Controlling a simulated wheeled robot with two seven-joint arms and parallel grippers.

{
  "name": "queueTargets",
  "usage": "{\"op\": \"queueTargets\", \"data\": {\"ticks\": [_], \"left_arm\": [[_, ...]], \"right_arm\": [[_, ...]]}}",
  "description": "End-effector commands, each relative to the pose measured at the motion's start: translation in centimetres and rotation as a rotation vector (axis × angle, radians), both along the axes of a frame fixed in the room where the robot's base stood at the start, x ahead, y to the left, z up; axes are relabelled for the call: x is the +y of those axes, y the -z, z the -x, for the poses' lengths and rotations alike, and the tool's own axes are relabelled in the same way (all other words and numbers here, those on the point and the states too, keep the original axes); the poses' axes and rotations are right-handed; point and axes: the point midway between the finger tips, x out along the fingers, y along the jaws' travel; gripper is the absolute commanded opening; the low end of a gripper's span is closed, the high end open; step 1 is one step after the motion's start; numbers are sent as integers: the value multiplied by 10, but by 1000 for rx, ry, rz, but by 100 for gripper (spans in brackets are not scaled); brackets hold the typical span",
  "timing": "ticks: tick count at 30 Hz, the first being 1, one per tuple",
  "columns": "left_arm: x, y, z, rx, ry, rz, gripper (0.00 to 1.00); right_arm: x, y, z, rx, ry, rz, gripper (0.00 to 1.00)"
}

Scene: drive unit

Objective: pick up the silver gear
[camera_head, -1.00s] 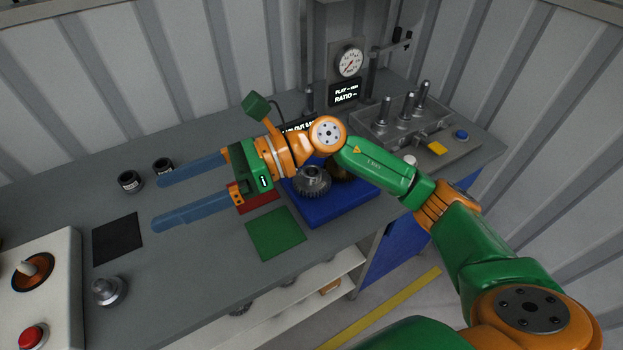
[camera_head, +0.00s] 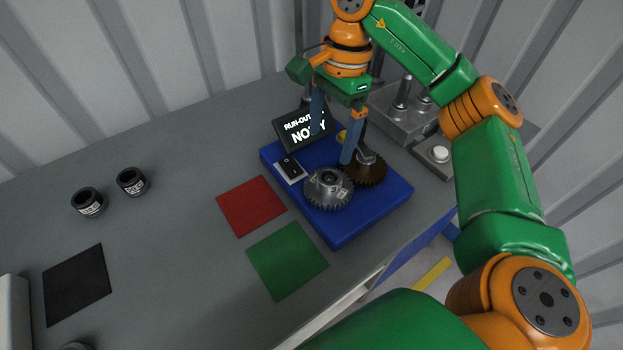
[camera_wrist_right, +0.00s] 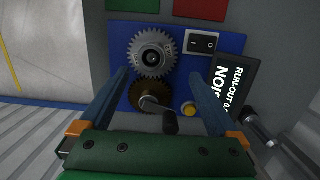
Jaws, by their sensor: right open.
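The silver gear (camera_head: 328,191) sits flat on the blue base (camera_head: 348,231), its toothed rim meeting or overlapping the dark bronze gear (camera_head: 369,174). In the right wrist view the silver gear (camera_wrist_right: 152,53) lies just beyond the fingertips, roughly centred between them. My right gripper (camera_head: 331,148) is open and empty, fingers pointing down over the back of the blue base; it also shows in the right wrist view (camera_wrist_right: 158,75). The bronze gear with its crank (camera_wrist_right: 156,105) lies between the fingers in that view. My left gripper is not in view.
A display (camera_head: 303,130) and a black switch (camera_head: 290,168) stand behind and left of the silver gear. A grey fixture with posts (camera_head: 402,97) is at back right.

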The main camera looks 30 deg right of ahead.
Motion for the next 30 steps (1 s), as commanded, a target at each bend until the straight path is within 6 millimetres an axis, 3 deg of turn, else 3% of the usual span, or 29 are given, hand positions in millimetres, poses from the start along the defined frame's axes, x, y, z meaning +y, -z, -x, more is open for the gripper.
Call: {"op": "queueTargets", "data": {"ticks": [1,6,16,23,24,26,30], "left_arm": [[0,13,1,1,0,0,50],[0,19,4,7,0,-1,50],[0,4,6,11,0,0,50],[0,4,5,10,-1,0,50],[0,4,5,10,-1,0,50],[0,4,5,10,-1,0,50],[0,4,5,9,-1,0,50]], "right_arm": [[0,13,0,0,0,0,96],[1,26,1,3,0,-1,96],[3,78,11,4,1,0,96],[4,85,10,0,0,-1,96],[4,85,10,0,0,-2,94],[4,85,10,0,0,-2,78],[4,85,10,0,0,-2,40]]}}
